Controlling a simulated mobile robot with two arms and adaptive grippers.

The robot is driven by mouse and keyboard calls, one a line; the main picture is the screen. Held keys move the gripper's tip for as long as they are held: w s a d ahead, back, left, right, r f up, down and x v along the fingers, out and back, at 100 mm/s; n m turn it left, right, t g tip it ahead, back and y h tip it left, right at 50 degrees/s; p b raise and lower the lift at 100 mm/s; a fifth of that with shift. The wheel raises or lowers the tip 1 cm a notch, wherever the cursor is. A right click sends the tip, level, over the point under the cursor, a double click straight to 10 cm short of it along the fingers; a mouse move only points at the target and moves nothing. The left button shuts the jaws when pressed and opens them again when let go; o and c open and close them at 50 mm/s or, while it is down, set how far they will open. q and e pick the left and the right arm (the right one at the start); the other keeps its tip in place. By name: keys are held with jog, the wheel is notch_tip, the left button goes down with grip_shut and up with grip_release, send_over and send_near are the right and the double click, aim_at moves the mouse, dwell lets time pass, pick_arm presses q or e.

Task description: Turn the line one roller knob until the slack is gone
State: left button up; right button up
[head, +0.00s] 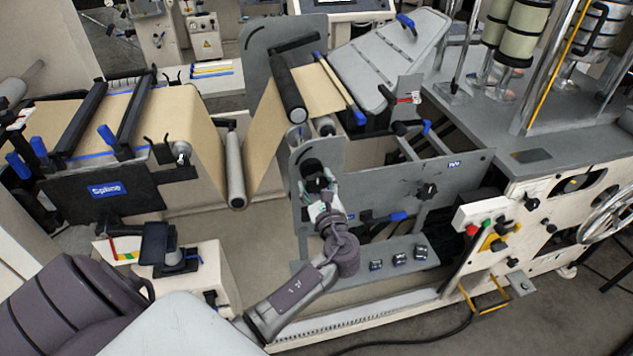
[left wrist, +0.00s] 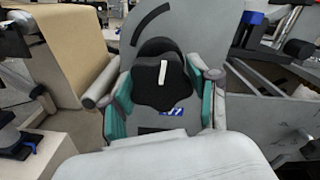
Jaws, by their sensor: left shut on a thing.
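The black roller knob (head: 313,168) is on a grey upright side plate (head: 325,153) in the middle of the head view. In the left wrist view the knob (left wrist: 150,88) is lobed, with a white pointer mark standing nearly upright. My left gripper (head: 317,190) is shut on it, with a green-padded finger on each side. The brown kraft web (head: 262,130) runs from the left table, round a low grey roller (head: 235,170), and up to a black roller (head: 287,90). I cannot tell how taut it is. My right gripper is out of view.
Another black knob (head: 427,191) sits on the grey frame right of my gripper. Several small dark switches (head: 399,258) line a ledge below it. A control panel with a handwheel (head: 607,217) stands at right. A pale box (head: 205,275) with a black device stands at lower left.

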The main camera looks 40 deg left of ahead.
pick_arm(q)
jog(key=shift+r+m+p, duration=0.1)
jog(key=shift+m+p, duration=1)
jog(key=shift+p, duration=0.4)
jog(key=shift+m+p, duration=0.35)
jog(key=shift+m, duration=0.05)
jog(key=shift+m+p, duration=0.8)
jog(key=shift+p, duration=0.25)
jog(key=shift+m+p, duration=0.8)
jog(key=shift+p, duration=0.05)
jog(key=shift+m+p, duration=1)
jog(key=shift+p, duration=0.2)
jog(key=shift+m+p, duration=0.5)
jog(key=shift+m, duration=0.1)
jog(key=shift+f, duration=0.2)
jog(key=o, duration=1.2)
jog(key=shift+c, duration=0.2)
